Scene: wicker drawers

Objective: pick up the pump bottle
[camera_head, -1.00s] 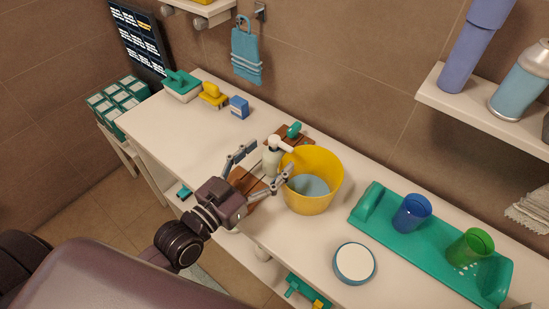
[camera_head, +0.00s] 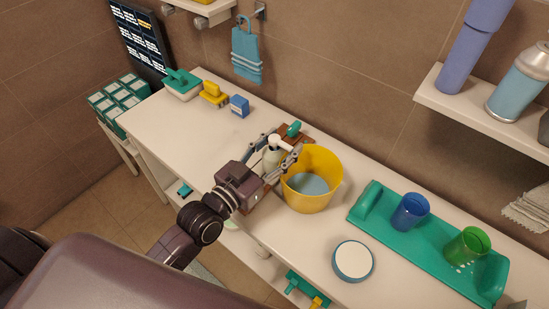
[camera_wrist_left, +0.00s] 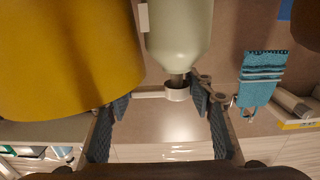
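The pump bottle (camera_head: 273,157), pale green with a white pump head, stands upright on the counter beside the yellow bucket (camera_head: 311,185). In the left wrist view the picture is upside down, and the bottle (camera_wrist_left: 180,35) comes down from the top with its neck near one finger. My left gripper (camera_head: 276,147) is open, with its fingers on either side of the upper part of the bottle. In the left wrist view its fingers (camera_wrist_left: 160,102) are spread, with a gap left between them and the neck. My right gripper is not in view.
The yellow bucket (camera_wrist_left: 65,55) is very close to one finger. A green tray (camera_head: 375,236) with a blue cup (camera_head: 411,212) and a green cup (camera_head: 468,246) lies to the right. A round white-topped tin (camera_head: 353,261) is in front. The counter's left part is mostly clear.

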